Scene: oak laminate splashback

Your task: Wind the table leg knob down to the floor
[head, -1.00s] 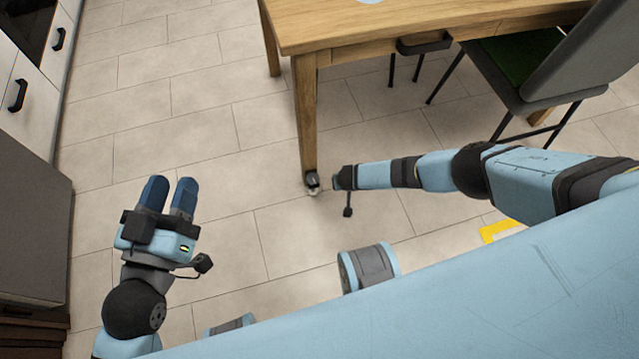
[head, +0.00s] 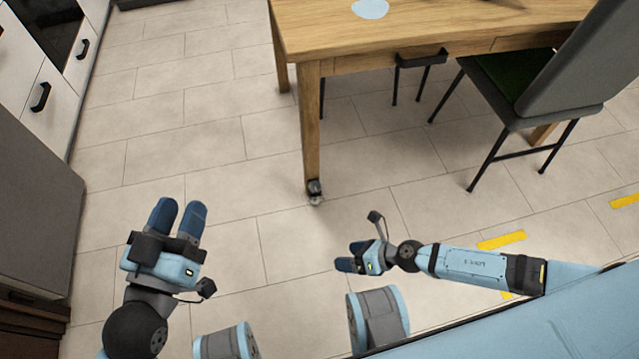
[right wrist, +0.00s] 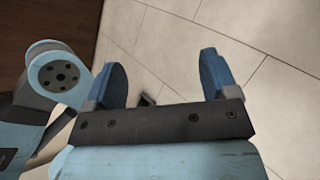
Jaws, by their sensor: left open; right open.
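The wooden table (head: 420,45) stands at the upper right in the head view. Its near leg (head: 311,125) ends in a small dark and silvery knob (head: 315,190) at the floor. I cannot tell whether the knob touches the floor. My right gripper (head: 346,257) is open and empty, below and a little right of the knob in the picture, apart from it. In the right wrist view its two blue fingers (right wrist: 160,80) are spread with floor between them. My left gripper (head: 178,216) is open and empty, left of the leg over the tiles.
A grey chair (head: 545,80) with a green seat stands right of the leg. White drawers (head: 45,90) and a grey cabinet (head: 30,200) line the left. Yellow floor tape (head: 502,240) lies at right. The tiles around the knob are clear.

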